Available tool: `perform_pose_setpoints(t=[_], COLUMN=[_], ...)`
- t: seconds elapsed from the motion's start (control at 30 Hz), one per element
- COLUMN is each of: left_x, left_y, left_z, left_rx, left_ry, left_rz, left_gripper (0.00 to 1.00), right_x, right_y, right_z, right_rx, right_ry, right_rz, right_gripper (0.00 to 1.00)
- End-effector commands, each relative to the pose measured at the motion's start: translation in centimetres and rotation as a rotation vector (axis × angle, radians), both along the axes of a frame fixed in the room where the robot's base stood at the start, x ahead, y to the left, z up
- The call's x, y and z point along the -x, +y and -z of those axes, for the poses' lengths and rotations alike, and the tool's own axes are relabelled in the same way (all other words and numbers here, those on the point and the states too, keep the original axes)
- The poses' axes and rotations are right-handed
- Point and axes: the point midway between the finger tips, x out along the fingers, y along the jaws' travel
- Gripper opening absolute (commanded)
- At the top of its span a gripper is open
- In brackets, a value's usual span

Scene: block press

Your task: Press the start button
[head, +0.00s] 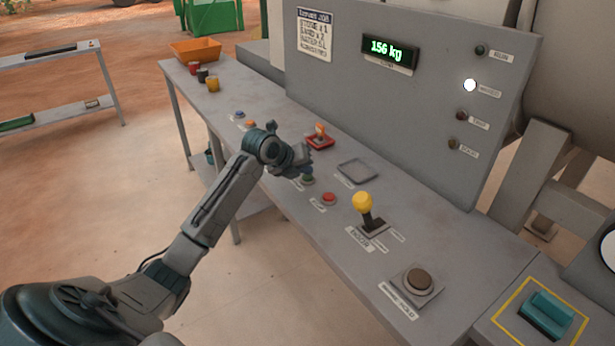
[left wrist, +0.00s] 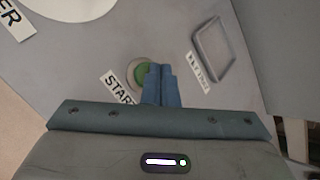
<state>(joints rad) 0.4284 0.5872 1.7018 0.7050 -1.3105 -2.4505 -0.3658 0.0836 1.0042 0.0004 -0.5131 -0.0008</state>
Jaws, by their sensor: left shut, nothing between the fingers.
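The green start button (head: 307,180) sits on the grey console top, partly hidden by my left gripper in the head view. In the left wrist view the round green button (left wrist: 138,74) shows in a pale ring beside a START label (left wrist: 119,87). My left gripper (head: 302,168) is shut and empty, its blue fingers pointing down at the console. In the left wrist view the closed fingertips (left wrist: 160,69) overlap the right edge of the button. I cannot tell whether they touch it. My right gripper is not in view.
A red button (head: 328,198), a yellow-knobbed lever (head: 364,205) and a brown button (head: 418,281) stand nearer along the console. An empty shallow tray (head: 357,171) lies behind the start button. The upright panel has a 156 kg display (head: 389,51) and a lit white lamp (head: 469,85).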

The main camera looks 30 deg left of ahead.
Motion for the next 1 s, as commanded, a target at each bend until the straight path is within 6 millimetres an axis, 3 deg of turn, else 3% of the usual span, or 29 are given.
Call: perform_pose_setpoints(t=[1.0], left_x=[0.0], left_y=[0.0], left_z=[1.1], left_rx=[0.000], left_ry=[0.001], left_rz=[0.000], left_gripper=[0.00], right_x=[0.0], right_y=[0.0], right_z=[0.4], right_rx=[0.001], right_ry=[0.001], right_rz=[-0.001], right_gripper=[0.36])
